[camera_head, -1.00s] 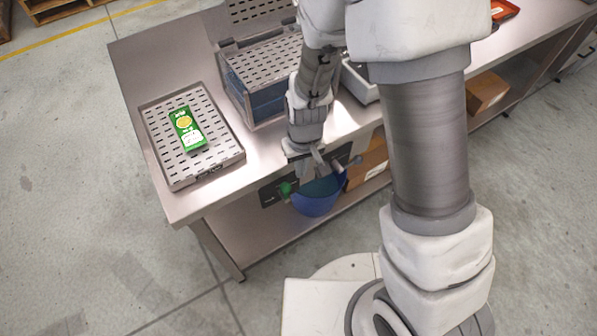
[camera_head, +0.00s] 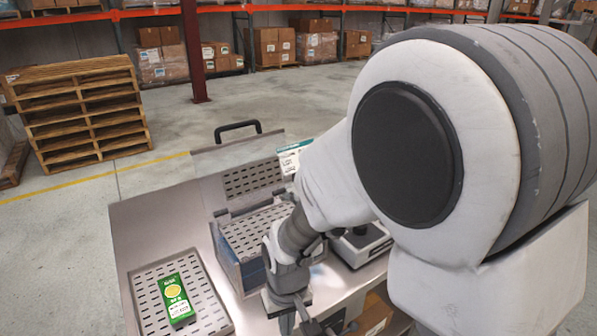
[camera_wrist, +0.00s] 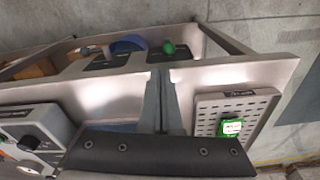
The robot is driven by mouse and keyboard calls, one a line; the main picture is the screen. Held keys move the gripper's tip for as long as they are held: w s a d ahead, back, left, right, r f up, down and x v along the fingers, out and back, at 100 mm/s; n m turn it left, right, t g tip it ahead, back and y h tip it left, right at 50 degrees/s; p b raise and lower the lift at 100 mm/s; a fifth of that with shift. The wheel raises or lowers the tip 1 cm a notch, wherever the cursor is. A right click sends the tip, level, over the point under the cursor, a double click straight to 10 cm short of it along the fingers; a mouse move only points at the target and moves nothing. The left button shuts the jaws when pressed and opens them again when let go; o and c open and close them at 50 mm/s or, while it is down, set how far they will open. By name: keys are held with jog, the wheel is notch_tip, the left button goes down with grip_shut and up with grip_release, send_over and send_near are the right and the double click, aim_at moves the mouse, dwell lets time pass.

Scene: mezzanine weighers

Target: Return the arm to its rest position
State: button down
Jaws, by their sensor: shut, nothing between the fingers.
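My gripper (camera_head: 297,320) hangs at the front edge of the steel bench (camera_head: 150,220), cut off by the bottom of the head view. In the wrist view my gripper's fingers (camera_wrist: 163,105) are together with nothing between them, and the bench front lies beyond them. My arm bends down from the right and hides much of the bench's right side. A green carton (camera_head: 177,298) lies on a perforated tray (camera_head: 206,322), left of my gripper and apart from it. The wrist view also shows the carton (camera_wrist: 230,127).
A perforated-top box with its lid raised (camera_head: 253,179) stands behind my gripper. A scale-like device (camera_head: 361,243) sits to its right. A blue bowl (camera_wrist: 128,44) and a green knob (camera_wrist: 168,48) show at the bench front. Stacked pallets (camera_head: 85,110) stand on the floor behind, left.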

jog(key=s+d+r+m+t, duration=0.2)
jog(key=s+d+r, duration=0.2)
jog(key=d+r, duration=0.4)
jog(key=s+d+r+m+t, duration=0.2)
jog(key=s+d+r, duration=0.3)
jog(key=r, duration=0.8)
jog(key=d, duration=0.3)
jog(key=shift+d+t, duration=0.4)
